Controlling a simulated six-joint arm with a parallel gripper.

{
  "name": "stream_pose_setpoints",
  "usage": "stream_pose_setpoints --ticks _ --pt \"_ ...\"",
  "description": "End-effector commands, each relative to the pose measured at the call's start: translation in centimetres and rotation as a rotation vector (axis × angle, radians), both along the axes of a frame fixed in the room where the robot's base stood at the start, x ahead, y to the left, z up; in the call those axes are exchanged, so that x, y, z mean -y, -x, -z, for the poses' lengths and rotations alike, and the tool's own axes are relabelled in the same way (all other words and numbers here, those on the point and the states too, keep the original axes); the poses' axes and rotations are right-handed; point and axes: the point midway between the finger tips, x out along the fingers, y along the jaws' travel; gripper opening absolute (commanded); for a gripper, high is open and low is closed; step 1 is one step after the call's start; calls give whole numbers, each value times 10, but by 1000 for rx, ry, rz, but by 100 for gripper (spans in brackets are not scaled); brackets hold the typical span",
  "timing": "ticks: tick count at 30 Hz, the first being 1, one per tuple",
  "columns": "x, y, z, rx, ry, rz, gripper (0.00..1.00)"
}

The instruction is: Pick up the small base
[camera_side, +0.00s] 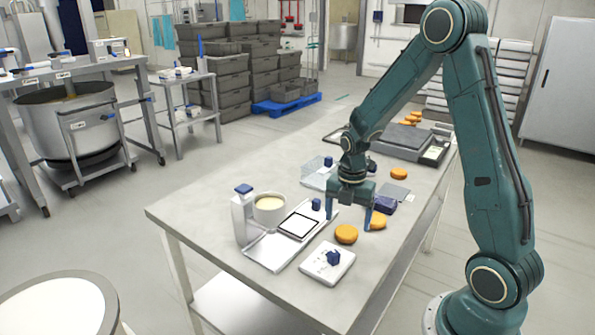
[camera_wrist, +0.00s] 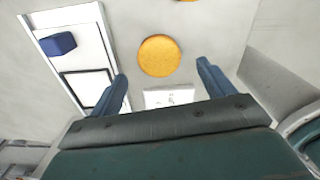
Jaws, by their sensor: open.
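Several orange-brown rounds that look like bases lie on the table. One round (camera_side: 346,234) is near the front, and another round (camera_side: 378,222) lies just behind it to the right. I cannot tell for certain which is the small base. My gripper (camera_side: 349,213) points down above the table near these two, open and empty. In the wrist view one whole round (camera_wrist: 160,56) lies just beyond and between the open fingertips (camera_wrist: 162,70), apart from both. A second round (camera_wrist: 186,1) is cut off at the top edge.
A metal tray (camera_side: 272,256) with a black-framed white pad (camera_side: 299,227) and a cream-filled pot (camera_side: 269,210) stands left of my gripper. A white scale-like device (camera_side: 327,263) is in front. A dark blue object (camera_side: 384,205) sits close behind the right finger. Farther back are grey trays (camera_side: 400,142).

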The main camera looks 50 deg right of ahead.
Motion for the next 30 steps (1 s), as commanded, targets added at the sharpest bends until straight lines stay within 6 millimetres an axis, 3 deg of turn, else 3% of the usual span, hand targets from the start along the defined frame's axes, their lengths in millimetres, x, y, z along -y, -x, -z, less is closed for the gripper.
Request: stream_pose_setpoints --ticks 12,28,30 --pt "0 0 37 -1 -1 1 81" --pt "0 0 38 0 1 1 81" --pt "0 0 38 0 1 1 71"
